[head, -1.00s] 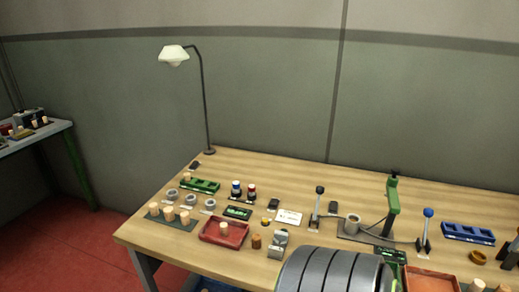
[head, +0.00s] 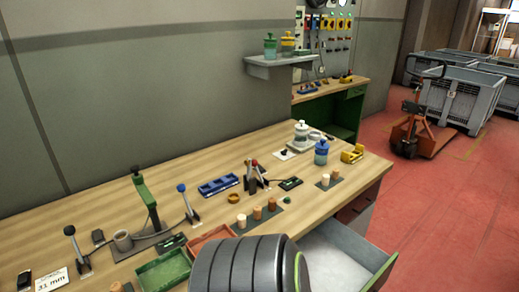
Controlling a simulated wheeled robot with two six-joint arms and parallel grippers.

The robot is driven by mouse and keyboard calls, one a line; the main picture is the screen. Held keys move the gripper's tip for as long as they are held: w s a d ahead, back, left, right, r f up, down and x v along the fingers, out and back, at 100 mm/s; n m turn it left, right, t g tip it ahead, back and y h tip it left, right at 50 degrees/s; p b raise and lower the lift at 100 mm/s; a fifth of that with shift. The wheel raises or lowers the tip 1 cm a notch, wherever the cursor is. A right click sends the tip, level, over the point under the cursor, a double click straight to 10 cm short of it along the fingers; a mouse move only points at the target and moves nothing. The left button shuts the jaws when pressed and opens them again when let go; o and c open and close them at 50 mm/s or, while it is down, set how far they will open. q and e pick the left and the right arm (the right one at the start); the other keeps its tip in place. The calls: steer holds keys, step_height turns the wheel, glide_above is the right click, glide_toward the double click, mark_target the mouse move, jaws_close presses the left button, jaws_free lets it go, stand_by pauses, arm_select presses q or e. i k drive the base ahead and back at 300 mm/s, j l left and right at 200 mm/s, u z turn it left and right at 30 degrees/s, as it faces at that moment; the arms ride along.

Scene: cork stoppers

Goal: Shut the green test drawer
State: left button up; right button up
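An open drawer (head: 345,262) sticks out from under the front of the wooden bench (head: 110,205) at the bottom right of the head view. Its inside is pale grey and looks empty where it shows. Its front panel (head: 382,273) has a green edge and stands well out from the bench. The near part of the drawer is cut off by the bottom edge, and a dark ribbed part of mine hides its left side. Neither of my grippers is in view.
Green (head: 163,270) and red (head: 211,241) trays, cork stoppers (head: 257,212), levers and a blue-lidded jar (head: 321,153) stand on the bench. An orange pallet truck (head: 410,132) and grey crates (head: 455,97) stand back right. Red floor right of the drawer is clear.

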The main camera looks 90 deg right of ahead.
mark_target(338, 258)
steer(key=z, duration=3.65)
